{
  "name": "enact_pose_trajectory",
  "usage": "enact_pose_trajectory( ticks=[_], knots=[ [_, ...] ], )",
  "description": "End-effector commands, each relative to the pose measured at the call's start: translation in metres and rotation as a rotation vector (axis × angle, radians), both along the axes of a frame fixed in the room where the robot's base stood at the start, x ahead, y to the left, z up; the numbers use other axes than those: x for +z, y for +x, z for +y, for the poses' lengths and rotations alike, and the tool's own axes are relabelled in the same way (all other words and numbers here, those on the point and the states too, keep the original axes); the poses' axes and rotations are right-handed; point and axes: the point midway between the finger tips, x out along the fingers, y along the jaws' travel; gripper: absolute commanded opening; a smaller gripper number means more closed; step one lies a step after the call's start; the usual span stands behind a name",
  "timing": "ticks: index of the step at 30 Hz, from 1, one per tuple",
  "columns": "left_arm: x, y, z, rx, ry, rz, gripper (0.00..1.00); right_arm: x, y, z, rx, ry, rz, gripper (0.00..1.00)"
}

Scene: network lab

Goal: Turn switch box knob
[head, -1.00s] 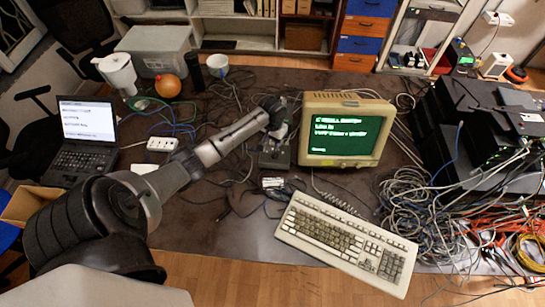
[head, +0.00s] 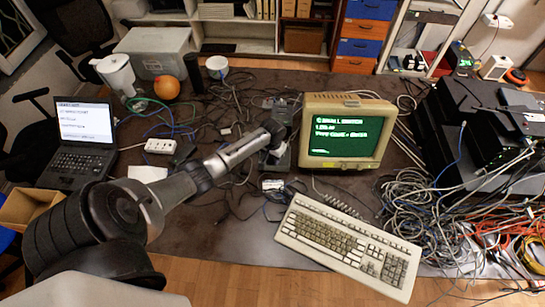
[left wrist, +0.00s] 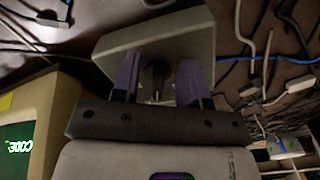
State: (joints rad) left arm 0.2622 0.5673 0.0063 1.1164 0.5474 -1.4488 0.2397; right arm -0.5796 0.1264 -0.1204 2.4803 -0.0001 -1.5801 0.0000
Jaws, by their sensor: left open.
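The switch box (left wrist: 190,35) is a grey box in the upper middle of the left wrist view. Its dark knob (left wrist: 157,75) sticks out toward my gripper. My left gripper (left wrist: 158,66) is open, with one purple finger on each side of the knob. Gaps show between the fingers and the knob, so it is not clamped. In the head view the switch box (head: 282,160) stands left of the monitor, and my left gripper (head: 276,139) is at it. The knob is hidden there by the gripper. My right gripper is not in view.
A beige monitor (head: 346,99) stands close right of the switch box, with a keyboard (head: 345,240) in front. Loose cables lie around the box. A laptop (head: 82,135) and power strip (head: 160,146) are at left, stacked network gear (head: 480,130) at right.

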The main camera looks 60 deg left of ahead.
Motion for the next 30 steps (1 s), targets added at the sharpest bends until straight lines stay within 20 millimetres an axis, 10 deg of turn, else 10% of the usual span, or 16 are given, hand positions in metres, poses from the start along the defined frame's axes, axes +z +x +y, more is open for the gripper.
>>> enact_pose_trajectory(
  ticks=[15, 30],
  knots=[
    [0.0, 0.0, 0.0, 0.0, 0.0, 0.0, 0.0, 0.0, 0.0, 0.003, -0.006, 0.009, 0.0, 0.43],
    [0.003, -0.001, 0.001, -0.098, 0.0, 0.001, 0.0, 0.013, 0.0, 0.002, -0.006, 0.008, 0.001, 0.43]
  ],
)
